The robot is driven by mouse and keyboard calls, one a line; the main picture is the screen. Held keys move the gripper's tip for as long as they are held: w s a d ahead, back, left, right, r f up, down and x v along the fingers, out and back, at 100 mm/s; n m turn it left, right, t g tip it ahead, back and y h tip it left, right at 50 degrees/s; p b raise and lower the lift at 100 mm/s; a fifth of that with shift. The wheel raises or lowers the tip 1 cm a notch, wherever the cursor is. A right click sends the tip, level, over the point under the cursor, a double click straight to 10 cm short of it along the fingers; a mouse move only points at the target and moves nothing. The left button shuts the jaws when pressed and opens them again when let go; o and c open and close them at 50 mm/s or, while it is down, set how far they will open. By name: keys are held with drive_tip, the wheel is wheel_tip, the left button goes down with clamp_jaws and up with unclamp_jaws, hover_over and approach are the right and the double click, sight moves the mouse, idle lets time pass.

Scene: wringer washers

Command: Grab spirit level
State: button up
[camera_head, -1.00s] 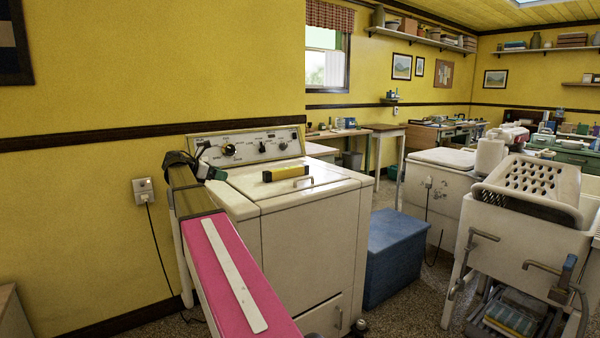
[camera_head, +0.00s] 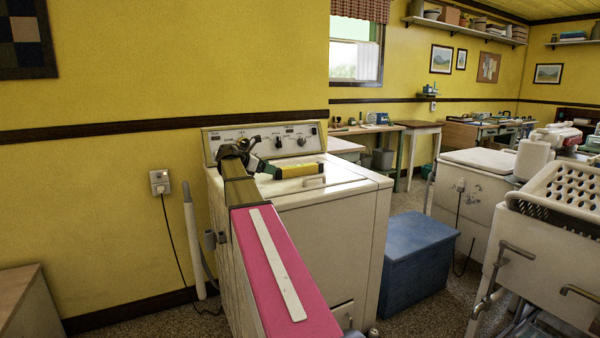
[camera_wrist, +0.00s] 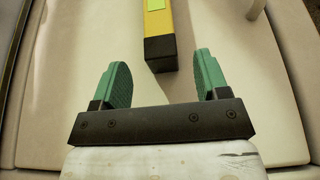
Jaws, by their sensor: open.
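The spirit level (camera_head: 299,170) is a short yellow bar with black ends, lying on the white top of the washer (camera_head: 330,184). In the wrist view the spirit level (camera_wrist: 158,40) points toward my gripper, its black end just ahead of the gap between the fingers. My gripper (camera_wrist: 160,82) is open and empty, with one green finger on each side of the bar's line. In the head view my gripper (camera_head: 264,168) is over the washer top at the bar's left end. The far end of the spirit level is cut off in the wrist view.
The washer's control panel (camera_head: 265,140) with knobs rises behind the top. A lid handle (camera_head: 315,182) stands near the spirit level. A blue box (camera_head: 416,260) is on the floor to the right. A yellow wall is behind.

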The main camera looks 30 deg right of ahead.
sight(282, 168)
drive_tip(key=shift+x, duration=3.4)
drive_tip(key=shift+r, duration=0.15)
drive_tip(key=c, duration=1.1)
drive_tip(key=shift+c, duration=0.5)
drive_tip(key=shift+r, duration=0.1)
